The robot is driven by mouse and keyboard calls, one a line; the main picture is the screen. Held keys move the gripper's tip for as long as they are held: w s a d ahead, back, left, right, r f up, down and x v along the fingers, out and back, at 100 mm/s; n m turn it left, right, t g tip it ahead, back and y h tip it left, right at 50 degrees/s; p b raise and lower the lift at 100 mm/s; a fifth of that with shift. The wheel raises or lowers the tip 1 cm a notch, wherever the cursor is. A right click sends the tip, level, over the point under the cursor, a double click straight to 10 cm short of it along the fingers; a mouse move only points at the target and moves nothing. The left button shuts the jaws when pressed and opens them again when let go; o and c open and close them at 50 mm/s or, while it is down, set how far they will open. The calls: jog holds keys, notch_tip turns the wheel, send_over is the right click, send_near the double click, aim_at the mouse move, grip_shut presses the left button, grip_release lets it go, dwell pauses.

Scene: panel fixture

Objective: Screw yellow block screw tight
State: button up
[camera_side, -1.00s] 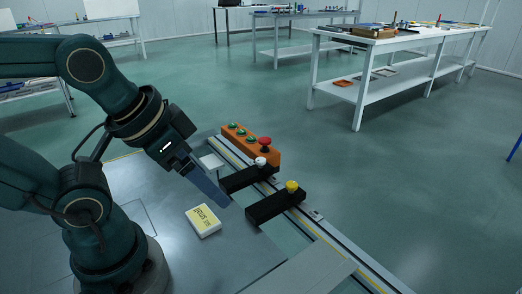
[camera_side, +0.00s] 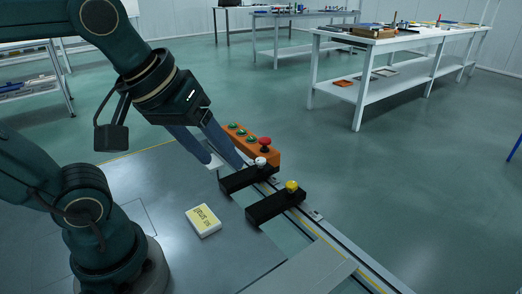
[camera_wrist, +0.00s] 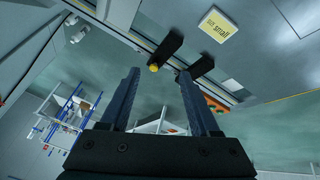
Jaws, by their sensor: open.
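The yellow screw (camera_side: 292,186) is a round yellow knob on top of a black block (camera_side: 278,205) fixed to the rail. The yellow screw also shows in the wrist view (camera_wrist: 153,68), ahead of my gripper and between the lines of its fingers. My gripper (camera_side: 229,165) is open and empty, to the left of the yellow screw and behind it in the side view, near the black block with the white knob (camera_side: 261,162). In the wrist view both fingers of my gripper (camera_wrist: 158,75) are spread apart with nothing between them.
An orange button box (camera_side: 250,146) with green buttons and a red knob stands at the rail's far end. A yellow and white box (camera_side: 203,221) lies on the grey table (camera_side: 170,190). The rail (camera_side: 335,240) runs to the lower right. A small white plate lies beside my gripper.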

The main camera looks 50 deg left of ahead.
jog(key=w+r+n+g, duration=0.1)
jog(key=w+r+n, duration=0.2)
jog(key=w+n, duration=0.4)
jog(key=n+g, duration=0.4)
jog(key=n, duration=0.2)
send_over(292, 184)
notch_tip(292, 184, down, 9)
jog(key=shift+g, duration=0.3)
notch_tip(292, 184, down, 8)
jog(key=shift+f, duration=0.85)
grip_shut()
